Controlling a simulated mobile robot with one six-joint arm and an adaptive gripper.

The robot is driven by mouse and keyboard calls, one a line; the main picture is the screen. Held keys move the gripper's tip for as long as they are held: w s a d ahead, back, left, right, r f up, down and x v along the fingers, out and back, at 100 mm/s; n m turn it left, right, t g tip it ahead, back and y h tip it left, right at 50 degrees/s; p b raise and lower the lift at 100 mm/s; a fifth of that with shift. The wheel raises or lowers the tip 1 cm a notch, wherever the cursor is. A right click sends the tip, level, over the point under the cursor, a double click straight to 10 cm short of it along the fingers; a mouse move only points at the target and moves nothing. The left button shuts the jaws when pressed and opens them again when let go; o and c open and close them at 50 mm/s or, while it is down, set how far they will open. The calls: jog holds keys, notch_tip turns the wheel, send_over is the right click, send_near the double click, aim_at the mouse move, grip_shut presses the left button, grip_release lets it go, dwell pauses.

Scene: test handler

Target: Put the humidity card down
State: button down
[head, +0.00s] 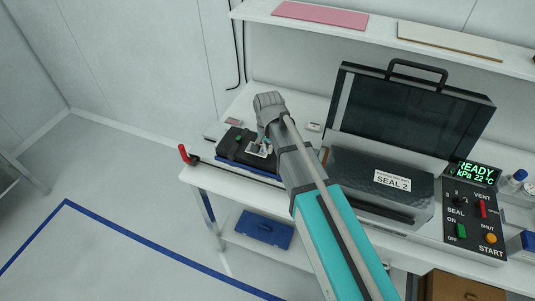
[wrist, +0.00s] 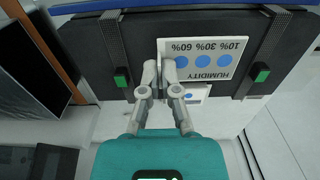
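The humidity card (wrist: 215,48) is white with blue dots and the word HUMIDITY, upside down in the wrist view. My gripper (wrist: 160,72) has its fingers close together at the card's left edge and looks shut on it. One finger covers part of the card. In the head view my gripper (head: 262,141) is over the black case (head: 235,146), with the card (head: 257,151) at its tips, small and partly hidden. I cannot tell whether the card touches the case (wrist: 205,20).
The case has straps with green buckles (wrist: 262,73) and lies on a blue tray on the white bench. A small white piece with a blue dot (wrist: 194,94) is below the card. A red-handled lever (head: 184,153) stands left; the sealing machine (head: 380,185) stands right.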

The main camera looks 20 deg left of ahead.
aim_at(268, 159)
jog(key=shift+w+a+f+b, duration=0.1)
jog(key=shift+w+f+b, duration=0.25)
jog(key=shift+f+b, duration=1.55)
jog(key=shift+f, duration=0.1)
jog(key=shift+f, duration=0.15)
jog(key=c, duration=0.8)
grip_release()
jog(key=shift+r, duration=0.25)
notch_tip(268, 159, up, 12)
jog(key=p, duration=1.2)
jog(key=shift+f, duration=0.1)
